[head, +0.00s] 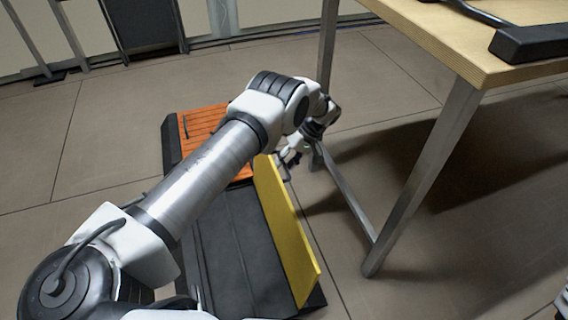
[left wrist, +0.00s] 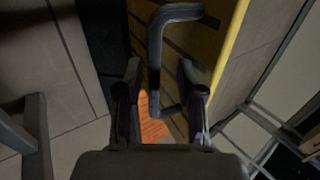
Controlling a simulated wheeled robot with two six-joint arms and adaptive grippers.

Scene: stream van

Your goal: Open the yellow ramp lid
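The yellow ramp lid (head: 284,228) stands steeply up from the black ramp base (head: 240,255) in the head view. In the left wrist view the lid's yellow edge (left wrist: 232,45) runs along the right, beside its shadowed, dark-striped face. A dark bent handle (left wrist: 155,65) reaches down between the fingers of my left gripper (left wrist: 160,95). The fingers are apart, with gaps on both sides of the handle. In the head view my left gripper (head: 290,155) is at the lid's far end, partly hidden by the arm.
An orange slatted panel (head: 203,125) lies at the far end of the base, partly behind my left arm. A wooden table (head: 440,35) with metal legs stands close on the right, one leg near my gripper. Open tiled floor lies to the left.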

